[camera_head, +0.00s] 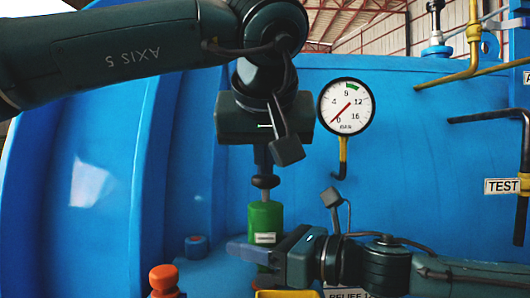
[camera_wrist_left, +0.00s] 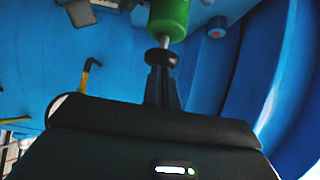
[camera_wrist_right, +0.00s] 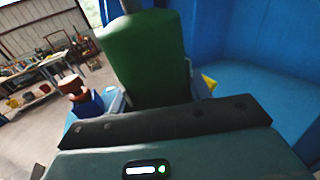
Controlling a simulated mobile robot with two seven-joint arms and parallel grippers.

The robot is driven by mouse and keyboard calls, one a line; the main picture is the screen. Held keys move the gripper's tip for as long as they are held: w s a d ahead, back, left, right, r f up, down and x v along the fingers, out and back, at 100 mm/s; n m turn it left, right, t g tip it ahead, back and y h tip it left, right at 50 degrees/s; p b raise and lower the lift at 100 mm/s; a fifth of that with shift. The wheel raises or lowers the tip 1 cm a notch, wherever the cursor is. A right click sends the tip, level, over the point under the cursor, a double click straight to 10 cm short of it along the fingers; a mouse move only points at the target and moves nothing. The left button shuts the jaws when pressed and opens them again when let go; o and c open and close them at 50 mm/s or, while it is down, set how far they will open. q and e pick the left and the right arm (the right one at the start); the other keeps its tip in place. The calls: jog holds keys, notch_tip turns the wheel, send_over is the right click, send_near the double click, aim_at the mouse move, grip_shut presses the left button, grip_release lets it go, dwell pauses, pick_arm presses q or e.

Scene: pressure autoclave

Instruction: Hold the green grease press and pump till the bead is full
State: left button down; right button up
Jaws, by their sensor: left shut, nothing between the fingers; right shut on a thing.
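The green grease press (camera_head: 265,220) stands upright with a black knob (camera_head: 265,182) on a thin rod at its top. My right gripper (camera_head: 254,250) is shut around the lower part of the green body, which also fills the middle of the right wrist view (camera_wrist_right: 145,60). My left gripper (camera_head: 263,158) points down, shut and empty, with its fingertips at the top of the knob. In the left wrist view the knob (camera_wrist_left: 160,57) is just at the fingertips; touching or slightly apart, I cannot tell. I cannot make out a bead.
A large blue vessel fills the background. A round gauge (camera_head: 346,107) has its red needle near 0. An orange-red knob (camera_head: 164,279) stands front left, and a small blue cap (camera_head: 196,246) behind it. Yellow and black pipes (camera_head: 470,45) and a TEST sign (camera_head: 501,186) are at right.

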pick_arm(q)
jog(key=shift+f, duration=1.1)
jog(key=shift+r, duration=0.4)
jog(key=w+r+v, duration=0.2)
jog(key=v, duration=1)
jog(key=shift+s+r, duration=0.25)
jog(key=shift+s, duration=0.05)
pick_arm(e)
jog(key=o, duration=1.4)
